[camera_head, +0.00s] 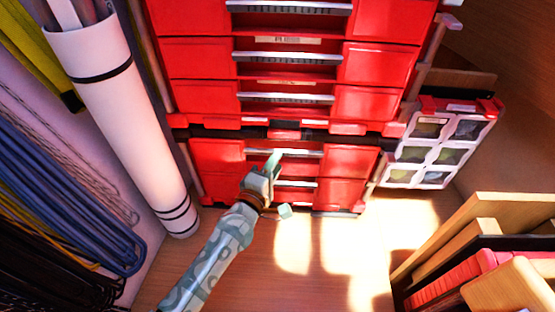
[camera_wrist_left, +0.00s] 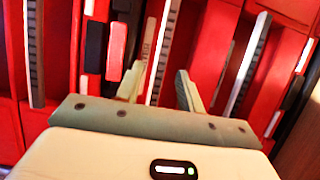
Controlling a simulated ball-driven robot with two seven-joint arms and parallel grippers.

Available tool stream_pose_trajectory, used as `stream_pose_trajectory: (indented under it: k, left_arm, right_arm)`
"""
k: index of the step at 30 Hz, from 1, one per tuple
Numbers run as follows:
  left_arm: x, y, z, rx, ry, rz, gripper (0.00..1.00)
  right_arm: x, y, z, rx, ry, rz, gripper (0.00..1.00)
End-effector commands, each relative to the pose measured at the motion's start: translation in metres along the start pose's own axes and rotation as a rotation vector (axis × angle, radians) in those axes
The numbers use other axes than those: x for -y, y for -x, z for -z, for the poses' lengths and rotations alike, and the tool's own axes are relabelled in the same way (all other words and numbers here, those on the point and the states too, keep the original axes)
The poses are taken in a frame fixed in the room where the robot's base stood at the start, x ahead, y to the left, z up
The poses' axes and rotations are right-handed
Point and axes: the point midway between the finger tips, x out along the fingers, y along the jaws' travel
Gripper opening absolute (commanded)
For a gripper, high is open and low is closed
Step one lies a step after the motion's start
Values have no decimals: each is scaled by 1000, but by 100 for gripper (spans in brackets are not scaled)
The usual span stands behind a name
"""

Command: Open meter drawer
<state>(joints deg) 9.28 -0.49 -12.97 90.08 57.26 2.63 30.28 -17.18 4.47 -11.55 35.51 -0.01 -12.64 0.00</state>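A stack of red drawer units (camera_head: 203,155) stands ahead, with grey bar handles across its drawers. Which one is the meter drawer cannot be told. My left gripper (camera_head: 270,164) is in front of the upper drawer of the lower unit, by its grey handle (camera_head: 298,152), partly covering it. In the left wrist view, the two fingers (camera_wrist_left: 160,82) are apart. A grey bar handle (camera_wrist_left: 163,50) shows between them; whether it lies within their reach or beyond the tips cannot be told. The drawers in view look shut. My right gripper is not in view.
A white rolled tube (camera_head: 128,120) and hanging coiled lines (camera_head: 75,210) are at the left. A small clear-lidded organizer case (camera_head: 436,145) leans at the right. Wooden boards and red items (camera_head: 470,275) fill the lower right. The sunlit floor (camera_head: 340,250) between is clear.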

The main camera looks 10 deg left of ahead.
Motion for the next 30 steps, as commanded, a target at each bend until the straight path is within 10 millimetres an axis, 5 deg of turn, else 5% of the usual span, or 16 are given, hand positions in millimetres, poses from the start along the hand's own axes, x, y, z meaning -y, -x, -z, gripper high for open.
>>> stream_pose_trajectory:
  k: [6, 15, 20, 30]
  left_arm:
    - [1, -24, 0, 0, 0, 0, 38]
    - [0, -27, 0, 0, -1, 0, 38]
    - [0, -27, 0, 0, -1, 0, 0]
    - [-2, -20, -3, 1, -1, -1, 0]
  right_arm:
    - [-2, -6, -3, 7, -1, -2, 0]
    - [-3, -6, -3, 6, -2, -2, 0]
    - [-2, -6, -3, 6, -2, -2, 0]
    - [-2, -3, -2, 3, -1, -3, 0]
